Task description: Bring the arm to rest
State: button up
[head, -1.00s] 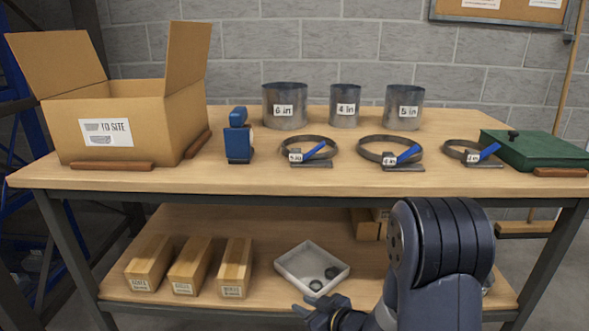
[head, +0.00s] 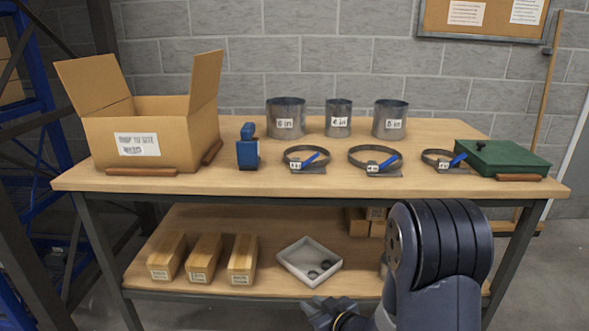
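My arm shows at the lower right, in front of the bench. My gripper (head: 325,311) is at the bottom edge, left of my arm, in front of the lower shelf and below the bench top. It is partly cut off, and its fingers cannot be made out clearly. It appears apart from everything on the bench and shelf.
The wooden bench (head: 330,187) carries an open cardboard box (head: 185,145), a blue tool (head: 247,150), metal ducts (head: 285,120), ring clamps (head: 375,160) and a green case (head: 500,158).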

jog(key=shift+s+d+r+m+t+h+p, duration=0.15)
jog(key=shift+d+r+m+h+p, duration=0.1)
jog(key=shift+r+p, duration=0.4)
jog(key=shift+s+d+r+m+t+h+p, duration=0.1)
jog(key=shift+d+r+m+t+h+p, duration=0.1)
jog(key=shift+r+p, duration=0.4)
jog(key=shift+r, duration=0.15)
